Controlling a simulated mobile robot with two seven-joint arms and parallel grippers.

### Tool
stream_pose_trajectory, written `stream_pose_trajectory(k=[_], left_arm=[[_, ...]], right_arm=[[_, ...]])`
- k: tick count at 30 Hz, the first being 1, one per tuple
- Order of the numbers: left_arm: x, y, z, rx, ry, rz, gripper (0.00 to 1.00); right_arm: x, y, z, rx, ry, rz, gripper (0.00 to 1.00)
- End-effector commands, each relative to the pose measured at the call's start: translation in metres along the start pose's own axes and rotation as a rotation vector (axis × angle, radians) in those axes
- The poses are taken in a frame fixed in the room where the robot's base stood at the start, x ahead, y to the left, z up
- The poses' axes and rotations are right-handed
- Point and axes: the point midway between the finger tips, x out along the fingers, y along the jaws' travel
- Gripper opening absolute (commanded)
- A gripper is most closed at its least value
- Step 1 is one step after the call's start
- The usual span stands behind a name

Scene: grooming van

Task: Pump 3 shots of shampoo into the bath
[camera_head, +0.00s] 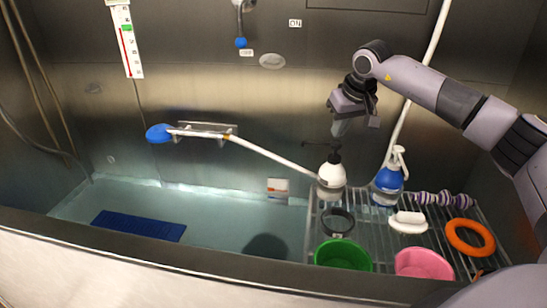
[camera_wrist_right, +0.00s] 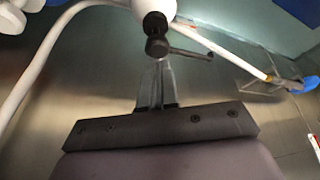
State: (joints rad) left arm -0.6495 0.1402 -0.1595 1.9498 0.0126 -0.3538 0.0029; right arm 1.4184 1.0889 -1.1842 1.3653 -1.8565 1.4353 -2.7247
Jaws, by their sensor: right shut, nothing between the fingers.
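A white bottle with a black pump top (camera_head: 331,180) stands upright on the wire rack, beside the bath (camera_head: 160,250), which holds water. A blue bottle with a white pump (camera_head: 388,184) stands right of it. No label shows which one is shampoo. My right gripper (camera_head: 340,130) points down, shut and empty, just above the black pump. In the right wrist view the closed fingertips (camera_wrist_right: 157,66) are close to the black pump head (camera_wrist_right: 157,40), whose spout points right; I cannot tell whether they touch. My left gripper is not in view.
The wire rack (camera_head: 380,240) also holds a green bowl (camera_head: 343,256), a pink bowl (camera_head: 424,264), an orange ring (camera_head: 470,237), a white brush (camera_head: 408,222) and a striped toy (camera_head: 440,198). A blue shower head (camera_head: 159,133) with a white hose hangs on the back wall. A blue mat (camera_head: 138,225) lies in the bath.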

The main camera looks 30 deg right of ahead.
Motion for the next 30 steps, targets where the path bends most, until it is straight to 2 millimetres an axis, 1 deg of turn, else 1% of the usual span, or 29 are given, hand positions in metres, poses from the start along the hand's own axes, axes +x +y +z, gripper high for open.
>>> stream_pose_trajectory(k=[5,28,30], left_arm=[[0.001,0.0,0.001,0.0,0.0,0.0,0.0],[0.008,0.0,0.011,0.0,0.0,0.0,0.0],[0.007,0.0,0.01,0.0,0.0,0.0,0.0]], right_arm=[[0.003,0.0,0.001,0.0,-0.001,0.0,0.0],[0.029,0.0,0.013,0.0,-0.004,0.001,0.0],[0.028,0.0,0.013,0.0,-0.004,0.001,0.0]])
